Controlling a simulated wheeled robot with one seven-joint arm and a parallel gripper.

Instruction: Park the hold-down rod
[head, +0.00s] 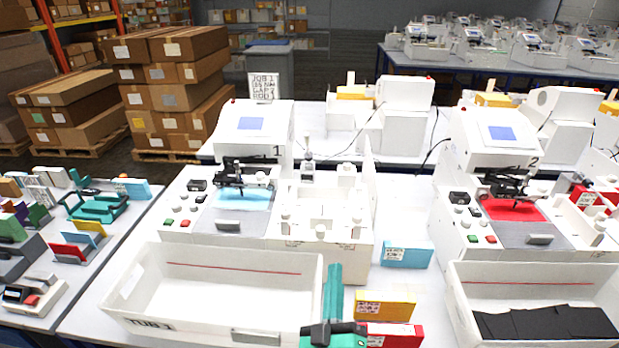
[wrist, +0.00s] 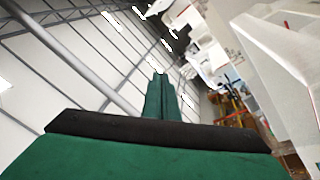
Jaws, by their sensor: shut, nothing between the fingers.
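My gripper (head: 334,268) is green, shut and empty, low in the middle of the head view beside the right end of the white tub (head: 215,254). Its closed fingers also show in the wrist view (wrist: 161,78), pointing up with nothing between them. Plotter 1 (head: 252,128) stands behind the tub, with a dark carriage (head: 245,175) over a blue sheet (head: 245,196). A slim upright post (head: 308,165) stands right of the carriage. I cannot tell which part is the hold-down rod. My gripper is well in front of the plotter and apart from it.
Plotter 2 (head: 503,135) stands right, with a red sheet (head: 512,209); a tub of black pieces (head: 470,275) is in front. Blue (head: 407,253), yellow (head: 385,305) and red boxes lie right of my gripper. A side table (head: 30,246) at left holds small items.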

